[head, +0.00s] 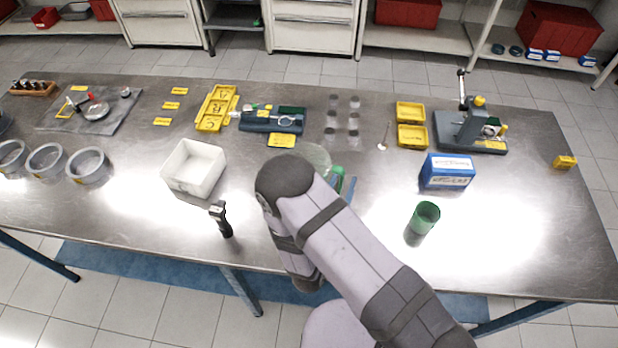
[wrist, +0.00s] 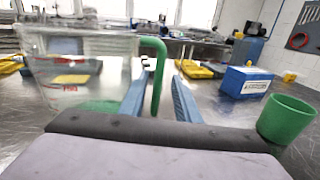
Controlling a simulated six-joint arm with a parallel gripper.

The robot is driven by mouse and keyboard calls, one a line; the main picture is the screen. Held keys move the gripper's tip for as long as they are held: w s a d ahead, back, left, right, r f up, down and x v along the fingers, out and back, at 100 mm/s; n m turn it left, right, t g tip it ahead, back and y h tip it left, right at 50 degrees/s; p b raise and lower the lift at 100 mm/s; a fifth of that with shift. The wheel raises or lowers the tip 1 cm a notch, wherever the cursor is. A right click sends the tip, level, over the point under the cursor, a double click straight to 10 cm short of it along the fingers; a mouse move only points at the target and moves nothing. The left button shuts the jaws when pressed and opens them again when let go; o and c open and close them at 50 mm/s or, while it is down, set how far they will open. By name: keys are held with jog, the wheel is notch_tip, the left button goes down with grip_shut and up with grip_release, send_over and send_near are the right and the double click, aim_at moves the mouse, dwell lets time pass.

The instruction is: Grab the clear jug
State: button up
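The clear jug (wrist: 85,65) stands upright on the left of the wrist view, see-through with red markings and a green handle (wrist: 160,72) on its right side. In the head view the jug (head: 317,155) is partly hidden behind my arm. My gripper (wrist: 162,76) is open, its two blue fingers pointing forward. The green handle shows in the gap between the fingers, with the left finger on the jug's side and the right finger outside. A gap shows right of the handle; contact at the left finger is unclear.
A green cup (head: 425,217) and a blue box (head: 447,171) stand to the right. A white bin (head: 194,168) and a black handheld tool (head: 221,219) are to the left. Small clear jars (head: 353,121) stand behind the jug. The table's front right is clear.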

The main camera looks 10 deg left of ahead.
grip_shut()
jog(key=shift+r, duration=0.2)
dwell(0.5)
